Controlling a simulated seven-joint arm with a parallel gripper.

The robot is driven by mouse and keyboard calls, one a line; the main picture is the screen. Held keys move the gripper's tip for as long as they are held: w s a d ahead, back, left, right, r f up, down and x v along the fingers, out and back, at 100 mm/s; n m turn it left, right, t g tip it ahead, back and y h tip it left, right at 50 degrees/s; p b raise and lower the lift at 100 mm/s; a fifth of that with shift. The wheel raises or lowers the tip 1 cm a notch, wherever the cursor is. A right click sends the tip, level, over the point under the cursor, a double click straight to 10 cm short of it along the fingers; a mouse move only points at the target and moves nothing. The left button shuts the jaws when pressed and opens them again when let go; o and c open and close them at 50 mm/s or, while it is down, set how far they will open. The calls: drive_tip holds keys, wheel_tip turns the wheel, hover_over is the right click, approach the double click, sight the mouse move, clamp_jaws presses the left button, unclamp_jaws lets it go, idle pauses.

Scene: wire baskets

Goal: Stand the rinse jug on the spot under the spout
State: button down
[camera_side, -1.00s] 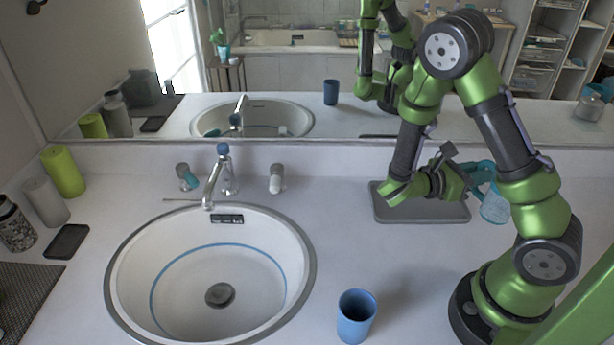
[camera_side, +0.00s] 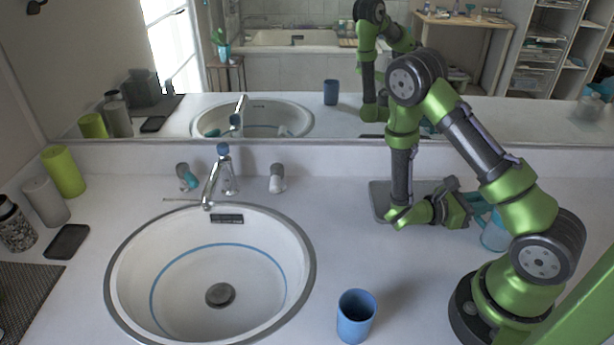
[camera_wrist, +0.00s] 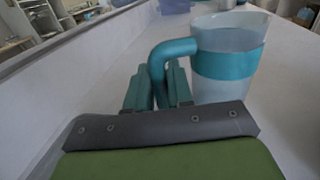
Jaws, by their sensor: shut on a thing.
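The rinse jug (camera_wrist: 228,62) is clear and upright in the wrist view, with a teal band and teal handle. My gripper (camera_wrist: 160,88) is shut on that handle. In the side view the jug (camera_side: 493,236) is at the right, partly hidden by my arm, beside my gripper (camera_side: 472,208). I cannot tell whether its base touches the counter. The chrome spout (camera_side: 211,188) is far to the left, over the back rim of the round white sink (camera_side: 135,262). The basin has a blue ring line and a dark drain (camera_side: 220,295), and no jug stands in it.
A blue cup (camera_side: 356,318) stands on the counter right of the sink. A grey tray (camera_side: 379,203) lies behind my gripper. Two tap handles (camera_side: 187,177) (camera_side: 277,179) flank the spout. Containers and a dark dish (camera_side: 67,241) are at left. Counter between sink and tray is clear.

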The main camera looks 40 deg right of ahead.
drive_tip(key=shift+f, duration=0.1)
drive_tip(key=c, duration=1)
unclamp_jaws()
